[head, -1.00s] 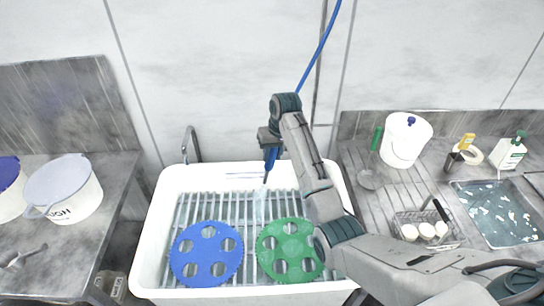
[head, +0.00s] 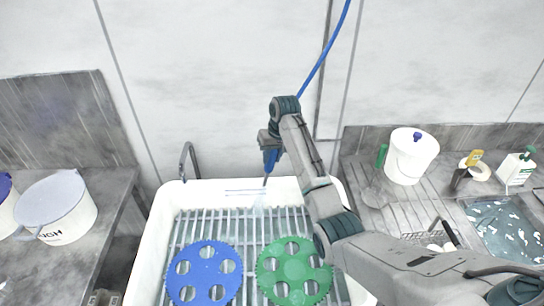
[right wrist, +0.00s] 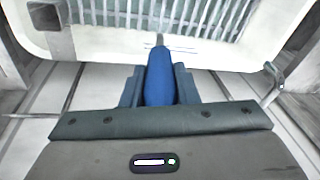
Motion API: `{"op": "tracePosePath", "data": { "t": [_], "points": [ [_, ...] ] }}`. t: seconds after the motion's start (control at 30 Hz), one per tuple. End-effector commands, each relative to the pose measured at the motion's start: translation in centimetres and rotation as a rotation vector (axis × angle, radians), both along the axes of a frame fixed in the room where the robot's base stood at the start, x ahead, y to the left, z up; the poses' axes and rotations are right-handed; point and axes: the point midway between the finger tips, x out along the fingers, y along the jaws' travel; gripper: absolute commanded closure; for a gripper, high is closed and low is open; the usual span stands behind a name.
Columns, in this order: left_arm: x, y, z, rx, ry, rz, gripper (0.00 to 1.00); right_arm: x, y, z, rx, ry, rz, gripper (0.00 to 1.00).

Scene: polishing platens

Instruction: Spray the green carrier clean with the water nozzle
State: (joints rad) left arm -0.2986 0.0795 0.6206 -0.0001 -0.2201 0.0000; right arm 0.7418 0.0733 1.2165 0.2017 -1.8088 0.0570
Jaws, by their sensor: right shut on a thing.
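The green carrier (head: 292,262), a toothed disc with several round holes, lies flat on the rack in the white sink, at the front right in the head view. My right gripper (head: 271,155) is shut on the blue water nozzle (head: 269,162), above the sink's back part. The nozzle also shows between the fingers in the right wrist view (right wrist: 159,80). Its tip points down, and a faint pale spray shows below it, behind the green carrier and apart from it. My left gripper is not in view.
A blue carrier (head: 205,281) lies left of the green one on the slatted rack (head: 250,236). The white sink (head: 158,232) has a grey tap (head: 189,158) at its back left. A white bucket (head: 411,160) stands right. A blue hose (head: 325,52) hangs above.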

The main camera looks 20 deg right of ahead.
Motion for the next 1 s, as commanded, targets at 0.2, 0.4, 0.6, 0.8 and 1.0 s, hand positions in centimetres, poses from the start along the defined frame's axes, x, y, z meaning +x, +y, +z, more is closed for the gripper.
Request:
{"op": "tracePosePath", "data": {
  "t": [0.2, 0.4, 0.6, 0.8, 1.0],
  "points": [
    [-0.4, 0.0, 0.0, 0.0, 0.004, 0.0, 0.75, -0.5, -1.8, 0.0, -0.003, -0.001, -0.003, 0.96],
    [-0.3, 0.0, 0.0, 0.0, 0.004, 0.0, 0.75, -1.2, -4.0, 0.0, -0.002, 0.0, -0.002, 0.96],
    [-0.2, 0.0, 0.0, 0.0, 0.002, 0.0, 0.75, -1.9, -6.3, 0.0, -0.003, -0.001, -0.003, 0.96],
    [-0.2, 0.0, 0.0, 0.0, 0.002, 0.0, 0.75, -2.7, -8.6, 0.0, -0.003, 0.0, -0.001, 0.96],
    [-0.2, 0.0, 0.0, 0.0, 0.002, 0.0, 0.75, -3.4, -10.9, 0.0, -0.003, 0.0, -0.002, 0.96]
  ]
}}
